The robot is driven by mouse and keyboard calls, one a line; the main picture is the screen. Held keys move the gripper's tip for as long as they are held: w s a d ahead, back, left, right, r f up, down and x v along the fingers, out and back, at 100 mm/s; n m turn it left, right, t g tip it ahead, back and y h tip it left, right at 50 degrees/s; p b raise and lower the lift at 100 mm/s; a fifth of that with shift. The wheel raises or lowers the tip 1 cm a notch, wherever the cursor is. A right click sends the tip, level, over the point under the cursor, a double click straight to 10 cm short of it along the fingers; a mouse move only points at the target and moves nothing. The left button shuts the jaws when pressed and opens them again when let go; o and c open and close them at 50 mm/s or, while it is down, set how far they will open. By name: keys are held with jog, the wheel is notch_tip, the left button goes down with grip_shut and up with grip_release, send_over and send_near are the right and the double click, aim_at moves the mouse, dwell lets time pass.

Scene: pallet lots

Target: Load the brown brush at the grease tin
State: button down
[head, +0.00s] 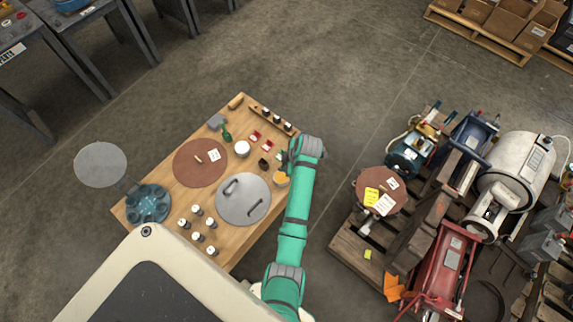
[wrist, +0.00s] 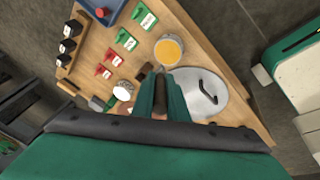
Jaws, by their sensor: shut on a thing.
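The grease tin (head: 281,178), a round can with yellow-orange contents, stands near the right edge of the wooden table. It also shows in the wrist view (wrist: 169,50), just beyond my fingertips. My gripper (wrist: 162,82) is over the table close beside the tin, and in the head view it is at the end of my green arm (head: 289,157). It is shut on a slim brown thing, which seems to be the brown brush (wrist: 158,72). Most of the brush is hidden by the fingers, and I cannot tell whether its tip touches the grease.
A grey round lid with handles (head: 243,199) lies beside the tin. A brown disc (head: 200,163), a white-topped jar (head: 242,149), red cards (head: 254,136), a bottle rack (head: 271,118) and several small jars (head: 197,223) share the table. A loaded pallet (head: 370,259) stands at right.

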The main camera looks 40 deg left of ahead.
jog(key=shift+f, duration=2.8)
jog(key=shift+d+f, duration=0.1)
jog(key=shift+f, duration=0.5)
notch_tip(320, 180, up, 4)
jog(key=shift+r, duration=1.55)
jog(key=shift+w, duration=0.15)
